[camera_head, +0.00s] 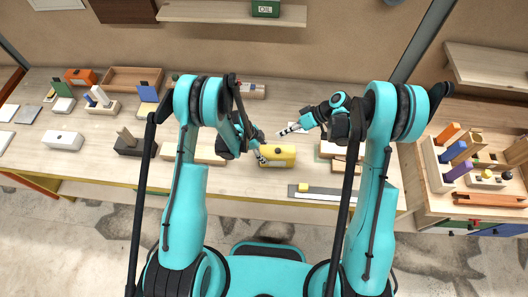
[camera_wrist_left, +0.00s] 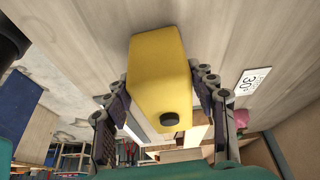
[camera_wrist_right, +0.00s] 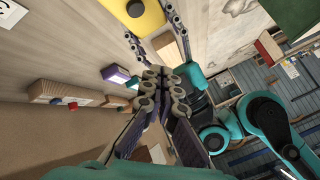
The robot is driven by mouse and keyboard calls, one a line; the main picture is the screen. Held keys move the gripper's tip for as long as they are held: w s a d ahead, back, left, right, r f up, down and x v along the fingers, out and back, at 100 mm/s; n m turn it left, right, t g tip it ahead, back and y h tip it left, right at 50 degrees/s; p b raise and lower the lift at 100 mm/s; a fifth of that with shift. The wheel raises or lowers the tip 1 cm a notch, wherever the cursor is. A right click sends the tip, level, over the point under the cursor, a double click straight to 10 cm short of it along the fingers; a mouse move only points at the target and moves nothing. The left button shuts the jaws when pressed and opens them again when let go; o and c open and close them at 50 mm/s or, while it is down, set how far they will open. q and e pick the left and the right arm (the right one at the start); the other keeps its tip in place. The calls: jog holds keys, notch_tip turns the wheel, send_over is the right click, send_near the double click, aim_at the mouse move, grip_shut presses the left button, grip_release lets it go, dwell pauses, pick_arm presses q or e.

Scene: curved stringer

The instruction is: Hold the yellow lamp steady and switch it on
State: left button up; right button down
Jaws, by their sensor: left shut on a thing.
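The yellow lamp (camera_head: 284,157) is a block-shaped body on the table, with a black round knob on it. In the left wrist view the lamp (camera_wrist_left: 158,65) sits between my left fingers, and its black button (camera_wrist_left: 169,119) faces the camera. My left gripper (camera_head: 261,154) is shut on the lamp at its left part. My right gripper (camera_head: 285,130) is above and behind the lamp, apart from it; its fingers (camera_wrist_right: 165,82) are together and empty in the right wrist view. That view also shows the lamp (camera_wrist_right: 150,17) at the top, with its dark knob (camera_wrist_right: 136,8).
A grey strip with a yellow block (camera_head: 303,188) lies at the front right of the lamp. A wooden block (camera_head: 345,150) is right of it, and a wooden board (camera_head: 205,153) left. A side bench (camera_head: 470,205) with coloured pegs stands at the right.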

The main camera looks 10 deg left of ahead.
aim_at(281, 149)
jog(key=shift+f, duration=4.15)
jog(key=shift+f, duration=0.45)
jog(key=shift+r, duration=0.45)
notch_tip(281, 149, up, 6)
